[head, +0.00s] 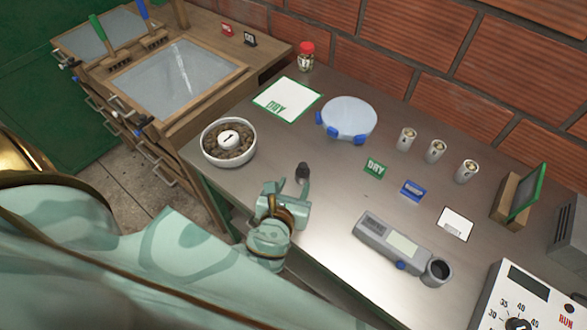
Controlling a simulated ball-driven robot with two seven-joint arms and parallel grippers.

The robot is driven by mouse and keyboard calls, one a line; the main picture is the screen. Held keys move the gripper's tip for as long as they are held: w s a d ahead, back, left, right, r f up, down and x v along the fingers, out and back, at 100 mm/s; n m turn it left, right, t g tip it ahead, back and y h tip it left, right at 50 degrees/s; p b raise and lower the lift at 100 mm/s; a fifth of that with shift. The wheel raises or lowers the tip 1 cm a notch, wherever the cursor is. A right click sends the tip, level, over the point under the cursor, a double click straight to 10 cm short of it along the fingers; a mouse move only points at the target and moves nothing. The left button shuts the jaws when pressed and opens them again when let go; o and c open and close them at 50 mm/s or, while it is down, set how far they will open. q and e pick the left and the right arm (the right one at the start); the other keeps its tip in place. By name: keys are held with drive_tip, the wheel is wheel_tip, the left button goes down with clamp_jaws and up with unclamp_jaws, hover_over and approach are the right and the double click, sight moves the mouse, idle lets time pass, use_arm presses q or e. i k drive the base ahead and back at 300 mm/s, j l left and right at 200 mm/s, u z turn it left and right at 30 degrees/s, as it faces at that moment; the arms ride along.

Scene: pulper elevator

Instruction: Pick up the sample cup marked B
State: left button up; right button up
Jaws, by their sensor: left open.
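Three small pale sample cups stand upright in a row near the brick wall: a left cup (407,139), a middle cup (435,151) and a right cup (466,172). Their markings are too small to read, so I cannot tell which is B. My left gripper (286,192) is open and empty over the front edge of the metal bench, to the left of and nearer than the cups. It is well apart from them. My right gripper is not in view.
A bowl of beans (229,142) stands left of my gripper.

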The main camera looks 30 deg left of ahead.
sight(435, 149)
drive_tip(key=l+z, duration=0.2)
drive_tip(key=z, duration=0.2)
drive_tip(key=l+z, duration=0.2)
drive_tip(key=z, duration=0.2)
drive_tip(key=l+z, duration=0.2)
drive_tip(key=z, duration=0.25)
